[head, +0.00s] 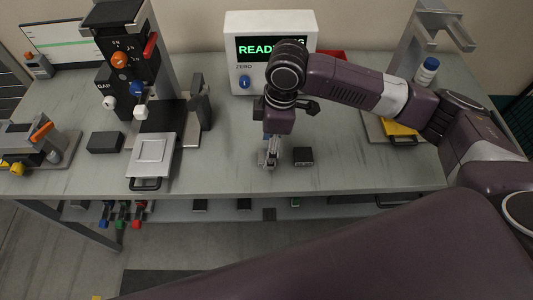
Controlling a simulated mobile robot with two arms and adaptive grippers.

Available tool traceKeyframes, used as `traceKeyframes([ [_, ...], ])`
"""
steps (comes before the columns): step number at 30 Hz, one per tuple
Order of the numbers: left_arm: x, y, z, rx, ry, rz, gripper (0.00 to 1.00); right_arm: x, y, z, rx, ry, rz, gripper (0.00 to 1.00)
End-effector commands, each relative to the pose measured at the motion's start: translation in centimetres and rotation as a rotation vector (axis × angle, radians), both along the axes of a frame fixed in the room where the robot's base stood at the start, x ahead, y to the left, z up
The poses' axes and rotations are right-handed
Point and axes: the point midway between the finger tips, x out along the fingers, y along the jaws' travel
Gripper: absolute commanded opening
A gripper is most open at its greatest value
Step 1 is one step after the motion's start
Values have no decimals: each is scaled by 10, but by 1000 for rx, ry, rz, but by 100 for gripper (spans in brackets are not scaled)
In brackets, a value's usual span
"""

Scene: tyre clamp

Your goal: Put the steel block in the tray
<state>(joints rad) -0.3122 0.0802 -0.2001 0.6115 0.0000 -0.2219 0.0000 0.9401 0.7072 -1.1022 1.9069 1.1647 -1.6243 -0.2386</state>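A small dark block (303,156) lies on the bench near its front edge; it may be the steel block, but its material is unclear. My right gripper (269,160) points down just left of this block, apart from it. Its grey fingers look close together, and I cannot tell whether they are open, shut or holding something. A flat silver tray (142,171) with a dark front handle lies at the left, below the black column device. My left gripper is not in view.
Another dark block (105,142) lies left of the tray. The black column device (130,60) stands behind the tray. A white display box (236,58) stands at the back. A yellow item (400,129) lies under the grey stand at the right. The bench between tray and gripper is mostly clear.

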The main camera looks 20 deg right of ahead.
Motion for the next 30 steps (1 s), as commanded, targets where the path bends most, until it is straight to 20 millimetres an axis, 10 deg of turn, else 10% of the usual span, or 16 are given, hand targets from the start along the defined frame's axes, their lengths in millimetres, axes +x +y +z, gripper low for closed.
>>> traceKeyframes([
  [14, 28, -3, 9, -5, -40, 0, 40, 2, 2, -29, 0, -1, 0, 57],
  [30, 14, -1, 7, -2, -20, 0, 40, 3, 2, -27, 1, -4, 1, 0],
])
